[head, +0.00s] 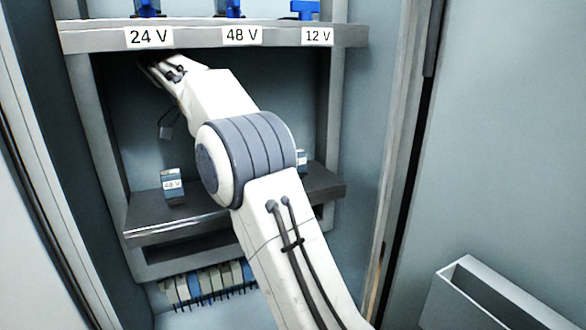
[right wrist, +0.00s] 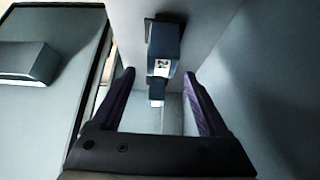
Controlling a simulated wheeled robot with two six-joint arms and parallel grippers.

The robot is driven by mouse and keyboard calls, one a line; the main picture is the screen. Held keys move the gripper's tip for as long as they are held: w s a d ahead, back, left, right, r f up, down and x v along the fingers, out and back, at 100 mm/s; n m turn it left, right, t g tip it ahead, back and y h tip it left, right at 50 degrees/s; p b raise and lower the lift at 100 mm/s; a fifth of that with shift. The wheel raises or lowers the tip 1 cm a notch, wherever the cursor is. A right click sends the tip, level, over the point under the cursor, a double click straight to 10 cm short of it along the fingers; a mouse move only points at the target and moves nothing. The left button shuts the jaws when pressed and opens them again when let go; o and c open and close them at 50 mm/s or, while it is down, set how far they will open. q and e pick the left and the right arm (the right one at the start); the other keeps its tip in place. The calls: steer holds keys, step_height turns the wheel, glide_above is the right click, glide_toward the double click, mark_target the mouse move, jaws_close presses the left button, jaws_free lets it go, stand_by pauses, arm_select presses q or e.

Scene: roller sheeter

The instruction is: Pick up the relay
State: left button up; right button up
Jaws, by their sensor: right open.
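My right arm reaches from the lower right into the open cabinet in the head view. Its hand is mostly hidden under the upper shelf. In the right wrist view, the right gripper (right wrist: 159,74) is open, with two purple fingers apart. A dark blue relay (right wrist: 165,45) with a white label, seemingly reading 24, shows ahead between the fingers. I see no finger contact with it. A smaller blue block (right wrist: 157,88) shows just below it. In the head view, a relay labelled 48 V (head: 173,187) stands on the lower shelf. Another block (head: 301,160) is partly hidden behind my arm. My left gripper is not in view.
The upper shelf (head: 200,39) carries labels 24 V, 48 V and 12 V, with blue parts above them. The lower shelf (head: 150,232) has a bare front edge. A terminal row (head: 205,285) sits below. A grey bin (head: 490,295) is at the lower right.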

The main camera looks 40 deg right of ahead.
steer(key=shift+d+f, duration=0.15)
steer(key=shift+d, duration=0.1)
steer(key=d+b, duration=0.1)
steer(key=d, duration=0.1)
steer(key=s+d+b, duration=0.1)
steer(key=d, duration=0.4)
steer(key=shift+s+d+b, duration=0.35)
steer(key=shift+s+b, duration=0.05)
steer(key=d, duration=0.1)
steer(key=d+b, duration=0.1)
steer(key=s+d, duration=0.1)
steer(key=shift+d+f, duration=0.3)
steer(key=shift+d, duration=0.05)
steer(key=shift+d+f+b, duration=0.2)
steer(key=shift+f+b, duration=0.4)
steer(key=shift+b, duration=0.35)
steer(key=shift+s+d+f+b, duration=0.1)
steer(key=shift+d+f+b, duration=0.25)
steer(key=shift+b, duration=0.15)
jaws_close()
